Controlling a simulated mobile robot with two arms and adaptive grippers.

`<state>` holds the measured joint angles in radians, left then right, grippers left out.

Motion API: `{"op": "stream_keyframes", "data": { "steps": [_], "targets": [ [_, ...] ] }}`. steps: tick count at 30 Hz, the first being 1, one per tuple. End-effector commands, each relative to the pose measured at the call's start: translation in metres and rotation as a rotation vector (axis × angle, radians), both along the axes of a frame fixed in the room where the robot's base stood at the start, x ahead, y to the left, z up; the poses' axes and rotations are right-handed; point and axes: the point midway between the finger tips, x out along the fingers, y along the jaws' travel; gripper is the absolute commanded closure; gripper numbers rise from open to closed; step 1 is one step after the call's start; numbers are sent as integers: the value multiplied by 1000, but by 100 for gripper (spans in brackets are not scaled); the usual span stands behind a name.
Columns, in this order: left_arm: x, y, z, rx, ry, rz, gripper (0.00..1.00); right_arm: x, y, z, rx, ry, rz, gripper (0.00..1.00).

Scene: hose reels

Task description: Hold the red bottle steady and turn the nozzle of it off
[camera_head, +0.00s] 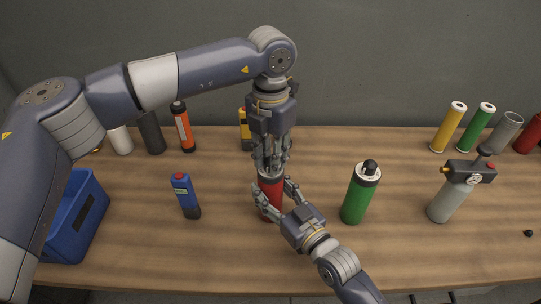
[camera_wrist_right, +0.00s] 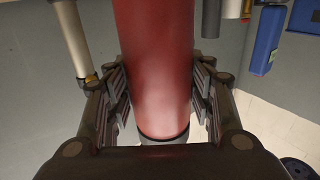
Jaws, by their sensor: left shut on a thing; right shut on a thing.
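The red bottle (camera_head: 271,186) stands upright on the table at the middle of the head view. It also fills the middle of the right wrist view (camera_wrist_right: 154,62). My right gripper (camera_head: 276,201) is shut on the bottle's body, one finger on each side; its fingers flank the red surface in the right wrist view (camera_wrist_right: 162,97). My left gripper (camera_head: 269,168) points down from above and is shut around the bottle's top. The nozzle is hidden behind the left gripper's fingers, so its position cannot be told.
A green bottle (camera_head: 358,195) stands right of the red one, and a grey bottle with a gauge (camera_head: 450,197) farther right. A blue device (camera_head: 185,195) and blue crate (camera_head: 84,225) are on the left. Several cylinders line the back. The table (camera_head: 150,255) is clear at front left.

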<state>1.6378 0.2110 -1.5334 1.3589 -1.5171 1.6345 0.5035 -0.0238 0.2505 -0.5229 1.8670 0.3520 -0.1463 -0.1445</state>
Motion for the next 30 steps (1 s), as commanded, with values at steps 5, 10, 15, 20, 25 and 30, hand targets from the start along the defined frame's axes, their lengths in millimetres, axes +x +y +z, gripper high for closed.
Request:
{"op": "stream_keyframes", "data": {
  "steps": [5,10,15,20,25,30],
  "targets": [
    [0,1,0,1,-1,-165,99,0,0,-1,-1,1,0,83],
    [1,1,0,1,-1,-319,99,0,0,-1,-1,1,0,83],
    [1,1,0,1,-1,-454,99,0,0,-1,-1,2,0,83],
    [1,1,0,1,-1,-553,99,0,0,-1,-1,2,0,83],
    [1,1,1,1,-1,-623,99,0,0,-1,-1,2,0,83],
    [1,1,1,1,-1,-660,99,0,0,-1,-1,2,0,83]
  ]
}}
